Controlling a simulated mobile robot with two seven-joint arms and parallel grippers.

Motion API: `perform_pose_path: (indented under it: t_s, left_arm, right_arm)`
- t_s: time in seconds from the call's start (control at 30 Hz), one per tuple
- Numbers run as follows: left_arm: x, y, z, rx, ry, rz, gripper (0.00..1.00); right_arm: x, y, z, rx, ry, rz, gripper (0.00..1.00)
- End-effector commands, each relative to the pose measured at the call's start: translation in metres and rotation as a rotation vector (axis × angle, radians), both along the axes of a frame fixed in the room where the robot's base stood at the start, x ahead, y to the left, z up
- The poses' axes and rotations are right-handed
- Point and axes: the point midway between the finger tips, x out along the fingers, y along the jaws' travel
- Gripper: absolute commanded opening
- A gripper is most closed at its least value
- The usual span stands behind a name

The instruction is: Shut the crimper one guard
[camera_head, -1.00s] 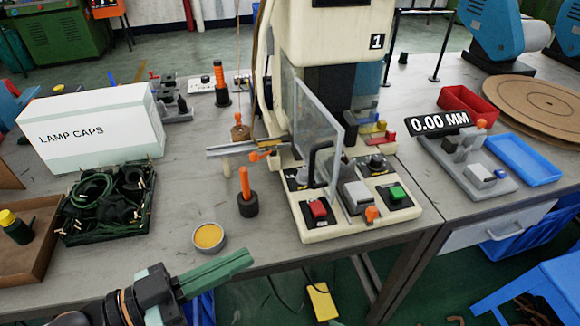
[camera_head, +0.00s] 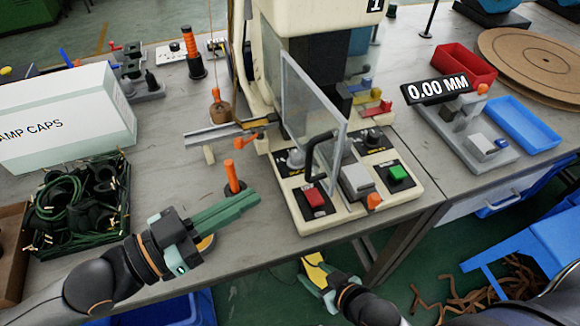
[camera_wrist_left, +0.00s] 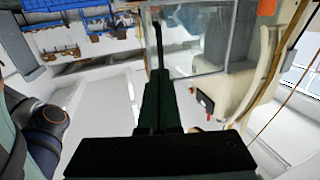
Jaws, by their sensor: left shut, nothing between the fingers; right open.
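Crimper one (camera_head: 310,20) is the cream machine marked 1. Its guard (camera_head: 312,105) is a clear framed panel standing swung out from the machine's front, with the dark work space exposed to its right. The black handle (camera_head: 312,155) is on the guard's outer face. My left gripper (camera_head: 257,198) is shut and empty, in front and left of the handle, apart from it. In the left wrist view the fingers (camera_wrist_left: 158,75) point toward the handle (camera_wrist_left: 157,38) and guard (camera_wrist_left: 215,42). My right gripper (camera_head: 316,272) is open, low beyond the table's front edge.
An orange-handled tool (camera_head: 233,178) stands beside my left fingers. A metal rail (camera_head: 220,132) juts left from the crimper. The control base has a red button (camera_head: 314,196) and a green button (camera_head: 397,173). A tray of black parts (camera_head: 80,200) lies left.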

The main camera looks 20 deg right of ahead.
Motion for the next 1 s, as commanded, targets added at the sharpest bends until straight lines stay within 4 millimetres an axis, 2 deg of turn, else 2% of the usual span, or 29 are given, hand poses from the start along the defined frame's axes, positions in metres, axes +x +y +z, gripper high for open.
perform_pose_path:
  t_s: [0.5, 0.7, 1.0]
  left_arm:
    - [0.023, -0.069, 0.001, -0.002, 0.0, 0.0, 0.0]
    - [0.028, -0.082, 0.0, -0.001, 0.0, 0.0, 0.0]
    - [0.029, -0.085, -0.001, 0.0, -0.001, 0.0, 0.0]
  right_arm:
    - [0.003, -0.009, 0.011, -0.009, -0.017, -0.017, 0.58]
    - [0.002, -0.009, 0.011, -0.008, -0.016, -0.019, 0.58]
    - [0.001, -0.008, 0.01, -0.006, -0.013, -0.02, 0.58]
